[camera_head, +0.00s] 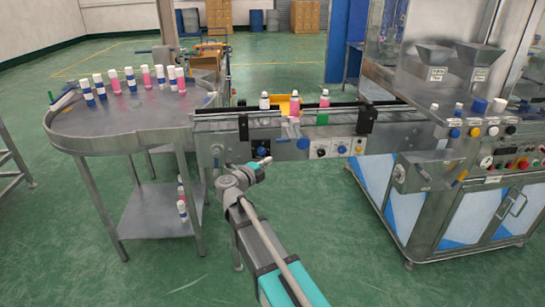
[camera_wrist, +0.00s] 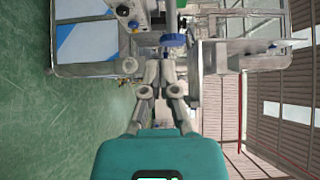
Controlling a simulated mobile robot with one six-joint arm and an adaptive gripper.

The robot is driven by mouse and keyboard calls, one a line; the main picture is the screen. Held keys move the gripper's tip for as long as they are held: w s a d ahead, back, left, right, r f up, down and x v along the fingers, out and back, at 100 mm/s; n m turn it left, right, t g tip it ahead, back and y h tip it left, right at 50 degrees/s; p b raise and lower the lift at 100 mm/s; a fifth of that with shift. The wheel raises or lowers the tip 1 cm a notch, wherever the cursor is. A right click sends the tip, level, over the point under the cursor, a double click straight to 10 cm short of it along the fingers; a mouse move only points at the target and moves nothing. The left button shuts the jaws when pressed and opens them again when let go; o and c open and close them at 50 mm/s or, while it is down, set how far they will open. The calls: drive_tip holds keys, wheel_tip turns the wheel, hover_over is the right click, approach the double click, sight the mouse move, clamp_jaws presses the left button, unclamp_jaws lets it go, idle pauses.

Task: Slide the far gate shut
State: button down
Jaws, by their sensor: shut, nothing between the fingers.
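A conveyor (camera_head: 222,140) runs from the round steel table toward the machine at right. A grey bracket (camera_head: 291,130) with a blue knob (camera_head: 303,143) hangs at its near side. A dark block (camera_head: 364,121) stands at the conveyor's right and a thin dark post (camera_head: 244,125) at its left. I cannot tell which part is the far gate, or how far open it is. My gripper (camera_head: 266,160) is in front of the conveyor, below its left half. In the wrist view my gripper (camera_wrist: 160,56) has its fingers together, with a blue disc (camera_wrist: 173,40) just beyond. Contact cannot be told.
Several bottles with white, blue and pink parts stand on the round table (camera_head: 135,118). The machine (camera_head: 465,200) stands at right. Green floor lies open in front.

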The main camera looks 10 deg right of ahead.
sight(286, 141)
drive_tip(key=shift+w+a+x, duration=0.35)
drive_tip(key=shift+x, duration=1.7)
drive_tip(key=shift+w+a+x, duration=0.3)
drive_tip(key=shift+x, duration=1.75)
drive_tip(key=shift+w+a+x, duration=0.35)
drive_tip(key=shift+x, duration=1.7)
drive_tip(key=shift+w, duration=0.1)
drive_tip(key=w, duration=0.6)
drive_tip(key=shift+w, duration=0.4)
